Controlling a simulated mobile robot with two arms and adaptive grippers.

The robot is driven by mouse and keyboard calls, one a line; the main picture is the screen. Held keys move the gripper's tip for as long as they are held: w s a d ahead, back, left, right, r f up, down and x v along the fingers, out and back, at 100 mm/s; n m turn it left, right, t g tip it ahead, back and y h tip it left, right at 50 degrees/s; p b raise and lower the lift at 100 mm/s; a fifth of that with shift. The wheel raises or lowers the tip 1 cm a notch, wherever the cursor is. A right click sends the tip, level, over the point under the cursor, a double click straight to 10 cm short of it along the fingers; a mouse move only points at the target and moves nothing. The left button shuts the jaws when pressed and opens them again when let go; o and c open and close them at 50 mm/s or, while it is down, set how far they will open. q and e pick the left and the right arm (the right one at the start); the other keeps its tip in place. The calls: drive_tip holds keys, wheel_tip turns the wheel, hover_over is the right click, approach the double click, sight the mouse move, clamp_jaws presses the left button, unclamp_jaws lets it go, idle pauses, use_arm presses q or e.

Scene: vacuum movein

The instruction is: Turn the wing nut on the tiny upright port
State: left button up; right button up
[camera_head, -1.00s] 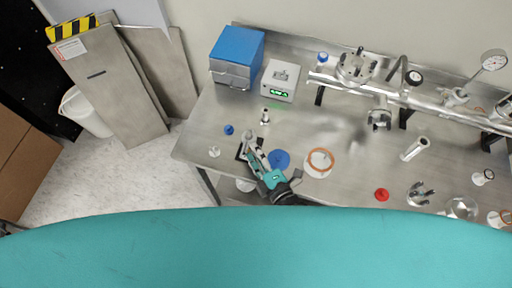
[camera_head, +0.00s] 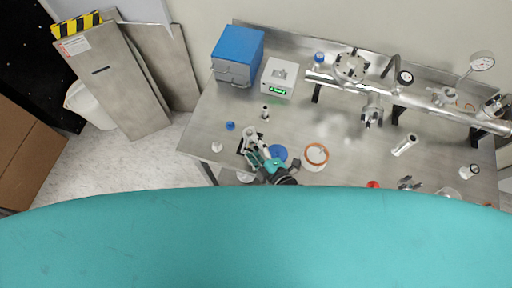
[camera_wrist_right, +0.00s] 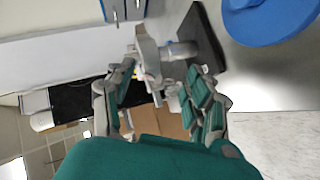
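In the right wrist view a small upright metal port (camera_wrist_right: 181,50) stands on a black base plate (camera_wrist_right: 208,38), with a pale grey clamp part (camera_wrist_right: 148,50) at its end. The wing nut is too small and partly covered to make out surely. My right gripper (camera_wrist_right: 160,88) has its teal-padded fingers apart, one on each side of the clamp area. I cannot tell whether a finger touches it. In the head view the right gripper (camera_head: 258,152) is at the black base (camera_head: 242,146) near the table's front left edge. My left gripper is not in view.
A small metal fitting (camera_head: 265,112) and a blue cap (camera_head: 230,126) lie behind. A steel pipe manifold (camera_head: 420,100) runs along the back right of the table (camera_head: 200,135).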

drive_tip(key=v, duration=1.2)
drive_tip(key=shift+c, duration=0.2)
